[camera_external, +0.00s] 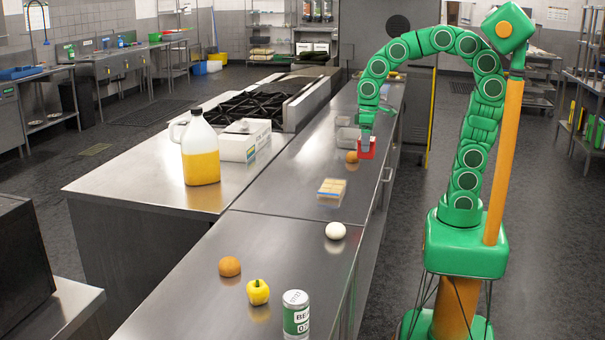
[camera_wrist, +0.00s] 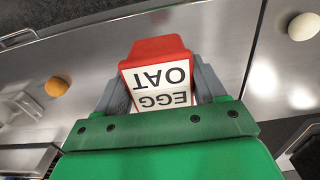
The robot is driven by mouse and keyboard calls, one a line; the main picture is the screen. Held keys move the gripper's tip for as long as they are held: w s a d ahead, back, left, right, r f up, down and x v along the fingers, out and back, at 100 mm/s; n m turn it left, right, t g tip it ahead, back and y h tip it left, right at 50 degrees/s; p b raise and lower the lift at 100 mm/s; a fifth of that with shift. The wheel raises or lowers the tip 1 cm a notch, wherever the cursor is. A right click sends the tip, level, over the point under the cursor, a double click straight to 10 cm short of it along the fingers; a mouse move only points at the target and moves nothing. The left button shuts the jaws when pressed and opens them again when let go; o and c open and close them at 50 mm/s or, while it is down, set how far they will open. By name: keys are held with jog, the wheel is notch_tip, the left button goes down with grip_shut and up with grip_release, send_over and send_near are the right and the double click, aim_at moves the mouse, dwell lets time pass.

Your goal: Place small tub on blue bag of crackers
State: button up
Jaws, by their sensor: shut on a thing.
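My gripper (camera_external: 366,142) reaches down over the far part of the long steel counter. In the wrist view its grey fingers (camera_wrist: 160,88) are shut on a red tub-like container (camera_wrist: 158,47) with a white label reading "EGG OAT". The container also shows red between the fingers in the external view (camera_external: 371,154); I cannot tell whether it touches the counter. A small flat pack (camera_external: 331,191), yellow-orange with a pale blue edge, lies nearer on the counter. It may be the crackers, but I cannot tell. No plainly blue bag is visible.
An orange (camera_external: 351,157) and clear containers (camera_external: 347,136) are close to my gripper. A white round item (camera_external: 335,231), another orange-brown fruit (camera_external: 229,266), a yellow pepper (camera_external: 258,292) and a can (camera_external: 296,313) stand nearer. A jug (camera_external: 200,152) and white box (camera_external: 245,141) stand left.

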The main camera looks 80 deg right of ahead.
jog(key=shift+w+f, duration=1.55)
jog(key=shift+w, duration=0.5)
jog(key=shift+w+f, duration=1.55)
jog(key=shift+w, duration=0.45)
jog(key=shift+w+f, duration=1.55)
jog(key=shift+w, duration=0.5)
jog(key=shift+f, duration=1.45)
jog(key=shift+f, duration=0.1)
jog(key=o, duration=1.2)
